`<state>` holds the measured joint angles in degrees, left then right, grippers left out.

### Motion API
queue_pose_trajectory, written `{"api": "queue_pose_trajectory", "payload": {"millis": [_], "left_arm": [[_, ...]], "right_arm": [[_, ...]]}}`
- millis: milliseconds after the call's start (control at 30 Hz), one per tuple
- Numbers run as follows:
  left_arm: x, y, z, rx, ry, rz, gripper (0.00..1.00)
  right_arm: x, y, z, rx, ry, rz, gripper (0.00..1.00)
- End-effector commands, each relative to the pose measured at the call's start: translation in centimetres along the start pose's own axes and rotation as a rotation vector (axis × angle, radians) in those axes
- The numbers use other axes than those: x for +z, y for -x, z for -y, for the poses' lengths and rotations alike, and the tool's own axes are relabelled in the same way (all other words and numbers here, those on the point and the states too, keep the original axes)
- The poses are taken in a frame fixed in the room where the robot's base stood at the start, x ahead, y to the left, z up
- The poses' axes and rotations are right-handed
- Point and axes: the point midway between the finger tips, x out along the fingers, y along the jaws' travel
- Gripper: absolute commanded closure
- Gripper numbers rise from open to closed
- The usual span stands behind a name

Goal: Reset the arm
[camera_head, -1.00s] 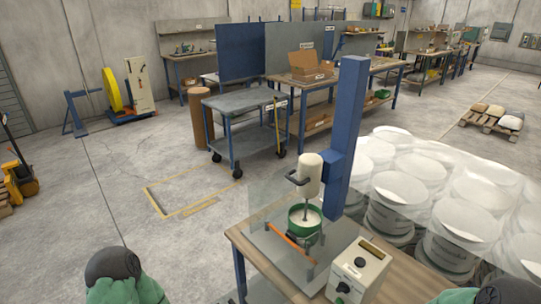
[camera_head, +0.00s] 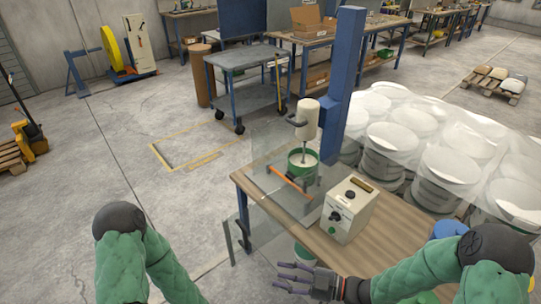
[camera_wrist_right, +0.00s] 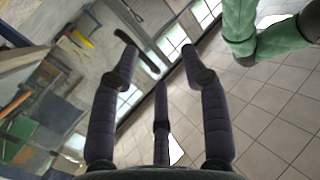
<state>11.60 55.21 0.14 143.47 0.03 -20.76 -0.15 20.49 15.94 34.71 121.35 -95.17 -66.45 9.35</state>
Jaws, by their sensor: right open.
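My right arm comes in from the lower right in the head view, in a green sleeve. Its dark, fingered gripper (camera_head: 302,281) is beside the near edge of the workbench (camera_head: 385,236). In the right wrist view the gripper's fingers (camera_wrist_right: 160,70) are spread apart with nothing between them. My left arm (camera_head: 130,255) shows as a green sleeve with a dark joint at the lower left. My left gripper is outside the head view.
On the workbench stand a mixer (camera_head: 306,118) on a blue post, a green pot (camera_head: 302,160) under it and a beige control box (camera_head: 347,207). Lidded white buckets (camera_head: 440,150) crowd the right side. A cart (camera_head: 246,60) stands behind on open floor.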

Motion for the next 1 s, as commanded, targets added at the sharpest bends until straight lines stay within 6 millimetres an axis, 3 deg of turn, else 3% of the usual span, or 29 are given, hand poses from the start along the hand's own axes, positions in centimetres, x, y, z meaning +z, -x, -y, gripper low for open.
{"api": "queue_pose_trajectory", "payload": {"millis": [267, 400, 500, 667, 800, 1000], "left_arm": [[-0.1, 0.0, 0.0, 0.000, 0.000, -0.001, 0.60], [0.0, 0.0, 0.0, 0.000, 0.000, -0.001, 0.60], [0.0, 0.0, 0.0, 0.000, 0.000, -0.001, 0.60], [0.0, 0.0, 0.0, 0.000, 0.000, -0.001, 0.60], [0.0, 0.0, 0.0, 0.000, 0.000, -0.001, 0.60], [0.0, 0.0, 0.0, 0.000, 0.000, -0.001, 0.60]], "right_arm": [[4.9, -0.9, -4.4, 0.238, -0.198, 0.130, 0.54], [9.6, -0.5, -6.2, 0.397, -0.368, 0.257, 0.54], [13.2, 0.3, -6.5, 0.499, -0.500, 0.359, 0.54], [19.0, 2.0, -5.0, 0.638, -0.727, 0.535, 0.54], [23.3, 3.7, -1.9, 0.733, -0.934, 0.692, 0.54], [26.6, 5.5, 2.6, 0.818, -1.158, 0.851, 0.54]]}}
